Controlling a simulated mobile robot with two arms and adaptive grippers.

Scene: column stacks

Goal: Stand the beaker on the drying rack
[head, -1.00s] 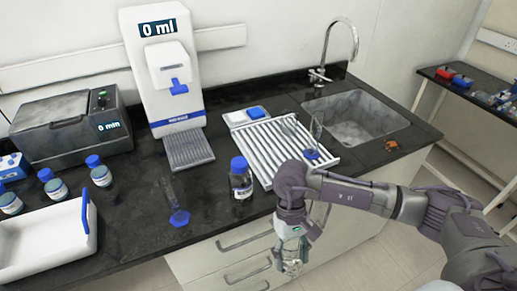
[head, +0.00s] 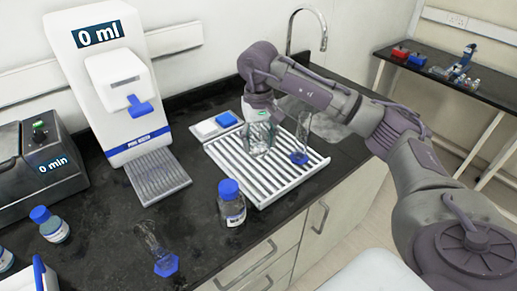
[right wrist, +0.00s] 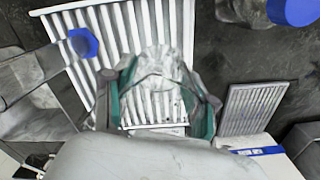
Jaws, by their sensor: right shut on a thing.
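The clear glass beaker (head: 257,145) is upright over the left part of the white slatted drying rack (head: 268,195). My right gripper (head: 262,122) is shut on it from above and behind. I cannot tell whether the beaker's base touches the slats. In the right wrist view, the beaker (right wrist: 158,68) sits between the teal-edged fingers of the right gripper (right wrist: 160,98), with the rack's slats (right wrist: 60,25) showing behind and through it. My left gripper is not in view.
A glass cylinder with a blue base (head: 300,156) stands on the rack, right of the beaker. A blue-capped bottle (head: 231,208) stands near the rack's front left corner. The sink (head: 300,108) lies behind, and a dispenser (head: 122,100) stands left. The rack's front slats are bare.

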